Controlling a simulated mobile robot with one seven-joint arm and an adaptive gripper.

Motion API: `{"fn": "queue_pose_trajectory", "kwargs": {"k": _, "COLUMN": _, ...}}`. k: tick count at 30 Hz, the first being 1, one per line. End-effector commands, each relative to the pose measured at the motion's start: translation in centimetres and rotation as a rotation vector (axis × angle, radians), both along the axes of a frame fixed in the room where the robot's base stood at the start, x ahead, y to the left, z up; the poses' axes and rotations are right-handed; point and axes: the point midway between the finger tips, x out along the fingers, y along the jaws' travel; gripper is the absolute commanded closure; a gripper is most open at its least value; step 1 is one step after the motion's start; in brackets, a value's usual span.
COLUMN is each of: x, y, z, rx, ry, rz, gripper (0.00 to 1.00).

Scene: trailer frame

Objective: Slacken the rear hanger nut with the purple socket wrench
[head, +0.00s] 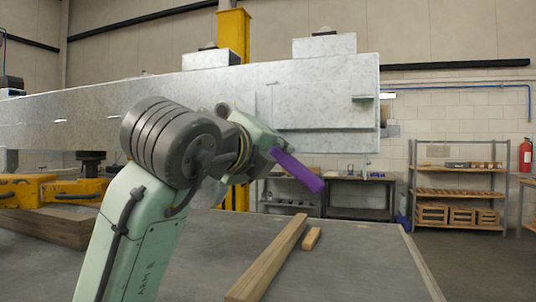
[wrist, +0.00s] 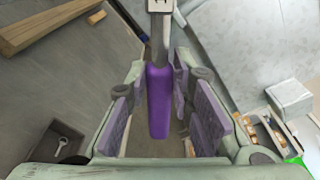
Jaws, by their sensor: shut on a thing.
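The purple socket wrench shows in the head view (head: 297,170) as a purple handle sticking out down and to the right from my gripper (head: 262,146). In the wrist view the purple handle (wrist: 159,105) lies between the padded jaws of my gripper (wrist: 160,112), which is shut on it. A grey shank and pale metal head extend from the handle to the top edge there. The galvanized trailer frame (head: 230,95) runs across the head view behind my arm. I cannot make out the rear hanger nut, and my arm hides part of the frame.
A long timber (head: 268,258) and a short wood block (head: 312,238) lie on the grey tabletop (head: 345,265). A yellow stand (head: 75,188) is at left. A shelf with crates (head: 455,190) stands at back right. The wrist view shows a dark box (wrist: 57,140) holding a small metal piece.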

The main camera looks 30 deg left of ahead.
Motion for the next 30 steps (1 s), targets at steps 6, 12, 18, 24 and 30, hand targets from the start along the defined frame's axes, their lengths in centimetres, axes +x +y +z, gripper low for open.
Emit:
{"fn": "queue_pose_trajectory", "kwargs": {"k": 6, "x": -0.1, "y": 0.0, "z": 0.1, "rx": -0.002, "ry": -0.004, "rz": 0.000, "gripper": 1.00}}
{"fn": "queue_pose_trajectory", "kwargs": {"k": 12, "x": 0.1, "y": -0.6, "z": 1.2, "rx": -0.076, "ry": -0.023, "rz": -0.001, "gripper": 1.00}}
{"fn": "queue_pose_trajectory", "kwargs": {"k": 18, "x": 0.2, "y": -1.0, "z": 1.8, "rx": -0.149, "ry": -0.041, "rz": -0.001, "gripper": 1.00}}
{"fn": "queue_pose_trajectory", "kwargs": {"k": 24, "x": 0.2, "y": -1.0, "z": 1.8, "rx": -0.152, "ry": -0.042, "rz": 0.000, "gripper": 1.00}}
{"fn": "queue_pose_trajectory", "kwargs": {"k": 30, "x": 0.3, "y": -1.3, "z": 2.6, "rx": -0.197, "ry": -0.053, "rz": -0.002, "gripper": 1.00}}
